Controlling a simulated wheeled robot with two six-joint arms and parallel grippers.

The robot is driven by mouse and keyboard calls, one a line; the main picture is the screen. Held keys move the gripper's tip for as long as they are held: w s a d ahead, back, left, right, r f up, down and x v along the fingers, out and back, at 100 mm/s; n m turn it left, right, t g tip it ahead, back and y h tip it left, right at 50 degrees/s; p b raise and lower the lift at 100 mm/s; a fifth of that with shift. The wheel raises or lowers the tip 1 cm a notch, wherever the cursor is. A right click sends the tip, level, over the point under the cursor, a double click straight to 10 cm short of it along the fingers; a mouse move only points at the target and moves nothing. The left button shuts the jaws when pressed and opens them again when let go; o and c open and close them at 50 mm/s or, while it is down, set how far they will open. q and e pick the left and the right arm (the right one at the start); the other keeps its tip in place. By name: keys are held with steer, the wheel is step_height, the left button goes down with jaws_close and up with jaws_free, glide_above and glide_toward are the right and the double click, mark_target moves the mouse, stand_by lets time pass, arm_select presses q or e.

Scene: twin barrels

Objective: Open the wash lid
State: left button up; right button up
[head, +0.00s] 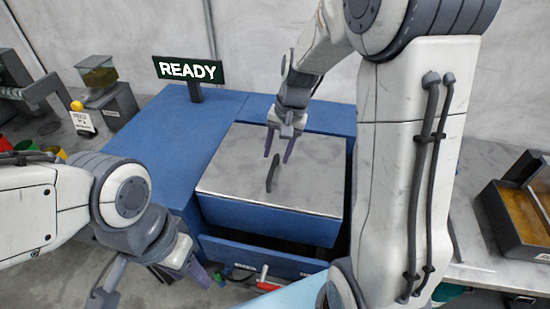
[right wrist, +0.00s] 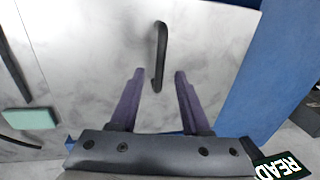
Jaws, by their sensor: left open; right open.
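The wash lid (head: 235,172) is a grey, scuffed flat panel on top of the blue machine, lying flat and shut. Its dark curved handle (head: 273,172) stands near the lid's middle. My right gripper (head: 279,154) is open and empty just above the lid, pointing down, with its purple fingers close to the handle. In the right wrist view the handle (right wrist: 161,50) runs from ahead of the open right fingers (right wrist: 157,78) to near the gap between them; I cannot tell whether they touch. My left gripper (head: 209,279) is open and empty, low in front of the machine.
A READY sign (head: 188,70) stands on the blue machine top (head: 185,125) behind and left of the lid. A dark gap and a blue lower front panel (head: 255,258) are below the lid. A tray (head: 520,215) sits on the right bench. My right arm hides the area right of the lid.

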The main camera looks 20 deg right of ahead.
mark_target(278, 157)
steer(key=shift+w+a+f, duration=0.1)
steer(key=shift+a+f, duration=0.05)
steer(key=shift+f, duration=0.6)
steer(key=shift+w+a+f, duration=0.1)
steer(key=shift+f, duration=0.6)
jaws_close()
steer(key=shift+r, duration=0.1)
